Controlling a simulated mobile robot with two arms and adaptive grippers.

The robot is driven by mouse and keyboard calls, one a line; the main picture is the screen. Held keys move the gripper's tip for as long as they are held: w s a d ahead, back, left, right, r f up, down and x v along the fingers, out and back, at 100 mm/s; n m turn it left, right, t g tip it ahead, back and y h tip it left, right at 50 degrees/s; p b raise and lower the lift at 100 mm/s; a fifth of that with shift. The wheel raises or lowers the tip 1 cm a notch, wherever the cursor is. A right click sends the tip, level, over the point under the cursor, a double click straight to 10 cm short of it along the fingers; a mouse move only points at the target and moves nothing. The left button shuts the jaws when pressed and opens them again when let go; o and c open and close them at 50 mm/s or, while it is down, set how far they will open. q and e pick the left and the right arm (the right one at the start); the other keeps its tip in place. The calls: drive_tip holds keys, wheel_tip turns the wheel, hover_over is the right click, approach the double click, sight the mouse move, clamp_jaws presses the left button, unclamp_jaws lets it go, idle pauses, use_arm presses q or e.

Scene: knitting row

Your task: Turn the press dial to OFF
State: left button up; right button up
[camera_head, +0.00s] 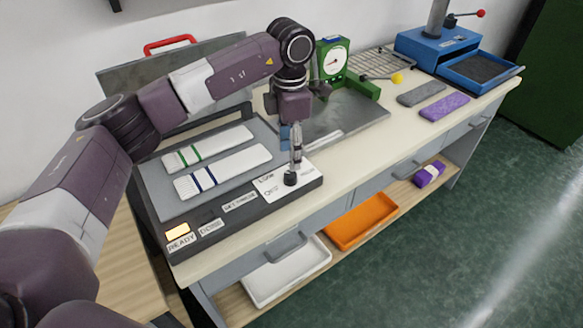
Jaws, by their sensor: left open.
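The press (152,188) stands open at the left of the bench, with its dark front panel facing me. The press dial (290,179) is a black knob on a white label plate at the right end of that panel. My left gripper (295,160) points down directly above the dial, its fingertips at or very near the knob. The gripper is open, but whether the fingers touch the knob cannot be told. The dial's pointer setting is not readable. A lit orange lamp (177,231) marked READY glows at the panel's left end. My right gripper is not in view.
Two white folded knits lie on the press plate. A green scale (333,60), grey and purple pieces (444,106), and a blue machine (437,46) stand farther right. An orange tray (361,220) and a white tray (287,270) sit on the lower shelf. The bench's front right is clear.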

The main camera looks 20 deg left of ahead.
sight(290, 174)
use_arm(q)
wheel_tip(290, 174, down, 7)
drive_tip(key=shift+p, duration=0.7)
drive_tip(key=c, duration=1.2)
